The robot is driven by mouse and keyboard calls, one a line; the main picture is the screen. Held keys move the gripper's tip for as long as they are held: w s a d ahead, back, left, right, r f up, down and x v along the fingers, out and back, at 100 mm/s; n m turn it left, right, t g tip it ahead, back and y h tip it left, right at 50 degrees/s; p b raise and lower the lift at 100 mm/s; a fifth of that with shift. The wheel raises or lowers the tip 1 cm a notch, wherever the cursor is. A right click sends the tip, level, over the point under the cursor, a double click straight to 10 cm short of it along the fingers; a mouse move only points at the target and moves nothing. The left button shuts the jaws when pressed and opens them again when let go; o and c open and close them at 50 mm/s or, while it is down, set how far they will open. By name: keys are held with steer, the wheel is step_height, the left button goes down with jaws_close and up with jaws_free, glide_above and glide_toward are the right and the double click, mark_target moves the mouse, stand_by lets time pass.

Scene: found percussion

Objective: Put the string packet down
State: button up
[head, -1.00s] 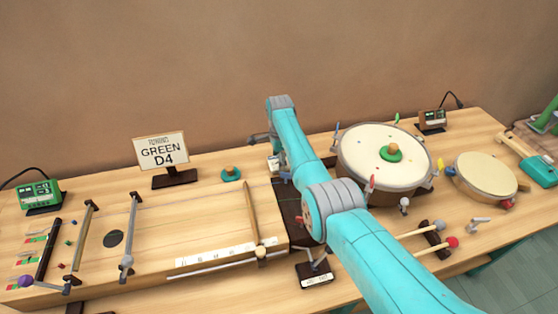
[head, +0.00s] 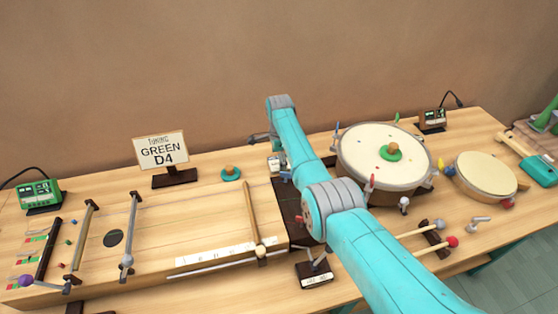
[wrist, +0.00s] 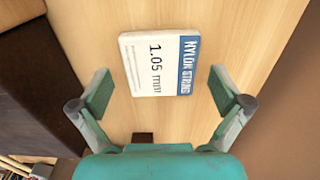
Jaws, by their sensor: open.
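The string packet (wrist: 158,65) is a flat white card with a blue band reading "NYLON STRING" and the print "1.05 mm". In the wrist view it lies face up on the light wooden tabletop. My gripper (wrist: 157,92) is open, with one green finger pad on each side of the packet and a visible gap to each edge. In the head view my teal arm hides most of this spot. A small white item (head: 274,163) shows beside the arm there; I cannot tell for sure that it is the packet.
A dark brown block (wrist: 35,85) stands left of the packet, and the brown wall (wrist: 295,110) is at the right. A stringed soundboard (head: 170,235) and a sign reading "GREEN D4" (head: 162,149) are left of my arm; a large drum (head: 375,160) is right.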

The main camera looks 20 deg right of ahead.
step_height(320, 180, up, 12)
steer(key=shift+f, duration=0.15)
stand_by(0.7)
